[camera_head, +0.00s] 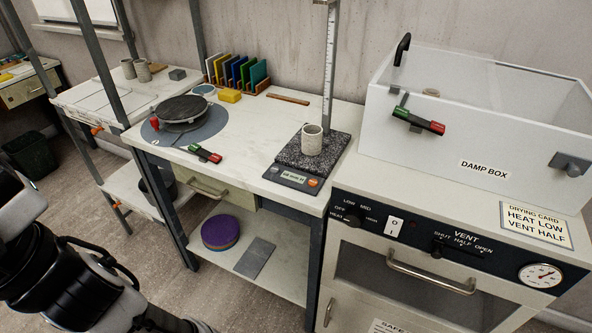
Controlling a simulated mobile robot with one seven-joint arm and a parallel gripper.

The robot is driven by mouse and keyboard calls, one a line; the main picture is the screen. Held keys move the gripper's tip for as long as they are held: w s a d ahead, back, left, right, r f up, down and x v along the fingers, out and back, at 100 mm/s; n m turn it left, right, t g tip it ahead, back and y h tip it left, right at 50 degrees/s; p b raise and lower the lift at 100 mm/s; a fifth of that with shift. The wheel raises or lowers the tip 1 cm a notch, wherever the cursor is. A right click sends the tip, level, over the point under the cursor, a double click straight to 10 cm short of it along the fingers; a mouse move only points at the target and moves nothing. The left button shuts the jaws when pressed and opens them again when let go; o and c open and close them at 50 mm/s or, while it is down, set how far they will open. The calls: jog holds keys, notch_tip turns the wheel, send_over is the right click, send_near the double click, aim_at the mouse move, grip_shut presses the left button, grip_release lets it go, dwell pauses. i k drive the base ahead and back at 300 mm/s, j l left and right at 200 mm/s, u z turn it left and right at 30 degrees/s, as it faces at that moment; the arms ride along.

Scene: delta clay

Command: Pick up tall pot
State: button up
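A pale pot (312,140), a little taller than wide, stands upright on the dark speckled plate of a scale (291,177) at the right of the middle bench. A tall upright ruler (330,60) rises behind it. Two more pale, cylindrical pots, a left one (128,68) and a right one (142,70), stand side by side on the left table. I cannot tell for sure which pot is the tall one. Part of my arm shows at the lower left, away from all the pots. My gripper's fingers are not visible.
The middle bench (245,135) has clear room between a wheel (183,110) and the scale. A red-and-green tool (205,154) lies at its front. Coloured tiles (238,72) stand at the back. A lidded damp box (480,130) sits on the dryer (400,275) at right.

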aim_at(312, 141)
jog(key=j+u, duration=0.2)
jog(key=j, duration=0.4)
jog(key=j+u, duration=0.15)
jog(key=j, duration=0.45)
jog(key=j+u, duration=0.2)
jog(key=j, duration=0.4)
jog(key=i+j+u, duration=0.2)
jog(key=j, duration=0.4)
jog(key=k, duration=0.05)
